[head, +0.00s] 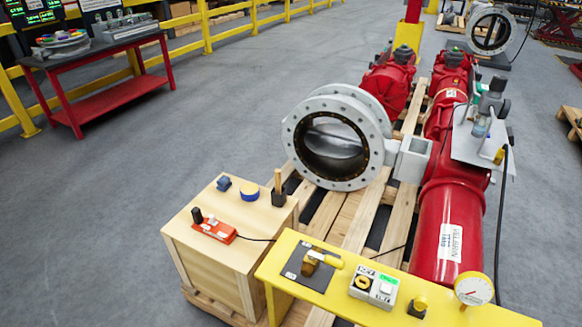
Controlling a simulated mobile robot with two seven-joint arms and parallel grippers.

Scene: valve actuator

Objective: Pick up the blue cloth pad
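A small dark-blue lump (223,183), which looks like the blue cloth pad, lies on top of the wooden box (205,278) near its back left edge. It is small in the picture, so its cloth texture cannot be made out. Beside it on the right, a little apart, is a round blue and yellow item (249,192). Neither of my grippers shows in the head view.
The box also holds a red device (214,230) and an upright wooden-handled tool (278,187). A yellow bench (330,296) with a valve handle, switch box and gauge stands at front right. Large red actuators and a grey flanged valve (374,112) lie behind. Floor at left is clear.

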